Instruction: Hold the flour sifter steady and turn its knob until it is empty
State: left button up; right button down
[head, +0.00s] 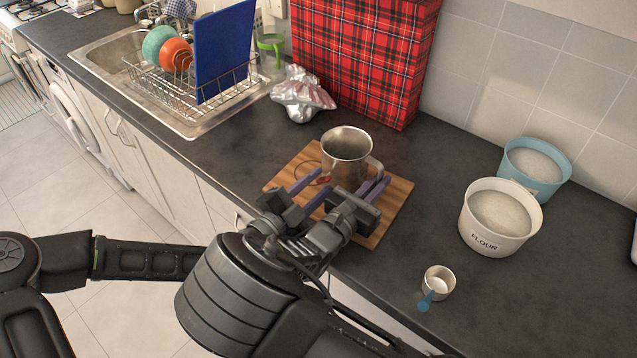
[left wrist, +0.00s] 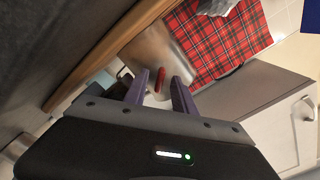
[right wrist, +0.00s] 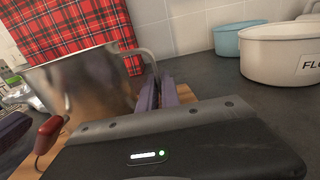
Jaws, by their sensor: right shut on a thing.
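The metal flour sifter (head: 347,146) stands upright on a wooden board (head: 396,205). Its handle (head: 376,167) is on its right side and its red knob (head: 324,179) is low on the near left side. My right gripper (head: 373,187) is shut on the handle, seen more closely in the right wrist view (right wrist: 158,85). My left gripper (head: 309,185) is open at the knob. In the left wrist view, the knob (left wrist: 160,80) shows between the spread fingers (left wrist: 159,88), with a gap on each side. The sifter's inside is mostly hidden.
A white flour tub (head: 488,238) and a blue tub (head: 548,150) stand at the right. A small metal cup with a blue handle (head: 438,282) is near the front edge. A red plaid box (head: 355,60) and a crumpled bag (head: 300,97) are behind.

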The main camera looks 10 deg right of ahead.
pick_arm(q)
jog(key=shift+w+d, duration=0.2)
jog(key=shift+d, duration=0.1)
jog(key=shift+c, duration=0.4)
grip_shut()
